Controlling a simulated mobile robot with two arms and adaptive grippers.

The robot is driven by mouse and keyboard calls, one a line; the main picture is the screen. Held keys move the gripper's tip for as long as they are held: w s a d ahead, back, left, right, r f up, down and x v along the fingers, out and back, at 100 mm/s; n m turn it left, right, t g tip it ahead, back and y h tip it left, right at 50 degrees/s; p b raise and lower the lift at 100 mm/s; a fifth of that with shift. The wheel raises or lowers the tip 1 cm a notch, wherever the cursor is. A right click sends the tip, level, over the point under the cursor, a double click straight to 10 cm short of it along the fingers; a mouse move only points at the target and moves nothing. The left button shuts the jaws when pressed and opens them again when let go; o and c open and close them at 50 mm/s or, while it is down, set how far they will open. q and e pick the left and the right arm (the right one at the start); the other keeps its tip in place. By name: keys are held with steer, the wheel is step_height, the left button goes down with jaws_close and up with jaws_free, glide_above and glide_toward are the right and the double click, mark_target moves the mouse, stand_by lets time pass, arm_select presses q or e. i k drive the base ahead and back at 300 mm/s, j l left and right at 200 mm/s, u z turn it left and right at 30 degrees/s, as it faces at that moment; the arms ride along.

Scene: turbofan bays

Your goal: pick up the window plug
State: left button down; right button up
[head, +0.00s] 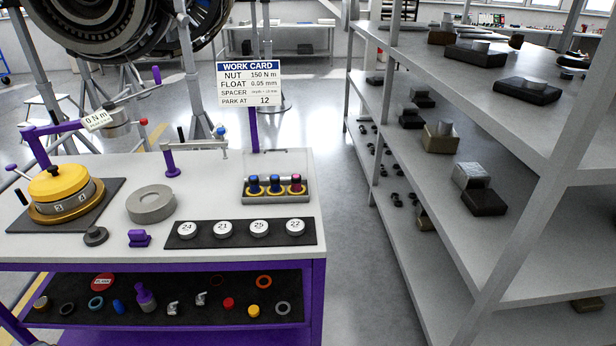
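No part is labelled as the window plug, and I cannot tell for sure which one it is. A small dark grey knobbed plug (95,236) sits on the white bench top, in front of the yellow-topped round fixture (60,190). A small purple block (139,238) sits to its right, near the bench's front edge. A blue plug-like piece (118,306) and a purple knobbed piece (146,299) rest on the dark lower shelf mat. Neither of my grippers shows in the head view.
The bench (215,215) also bears a grey ring (151,204), a dark strip with several numbered discs (242,233), a clear-lidded box (277,189) and a work card (249,84). Grey shelving (520,150) stands at right. Clear floor (355,270) lies between them.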

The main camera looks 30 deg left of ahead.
mark_target(253, 181)
steer(key=u, duration=1.25)
steer(key=i+l+z, duration=0.15)
steer(key=i+z, duration=0.5)
steer(key=i, duration=0.15)
